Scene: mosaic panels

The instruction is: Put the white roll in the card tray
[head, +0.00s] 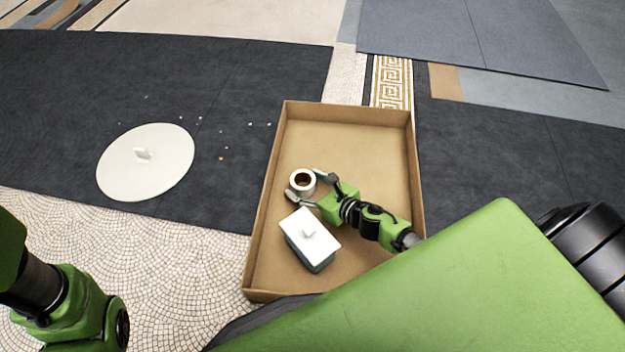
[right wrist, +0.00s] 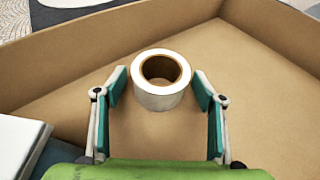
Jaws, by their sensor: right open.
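The white roll (head: 302,181) stands upright inside the card tray (head: 350,110), left of the tray's middle. Its brown core opening faces up. In the right wrist view the roll (right wrist: 161,92) sits on the tray floor (right wrist: 258,110) between the fingers of my right gripper (right wrist: 160,90). The fingers are open, with a gap on each side of the roll. In the head view my right gripper (head: 311,185) reaches into the tray from the right. My left arm shows at the lower left, but its fingers are out of view.
A box with a white lid and small knob (head: 311,238) stands in the tray near its left wall, also in the right wrist view (right wrist: 18,145). A round white disc with a handle (head: 145,162) lies left on dark panels among small chips. The tray's right and far parts are clear.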

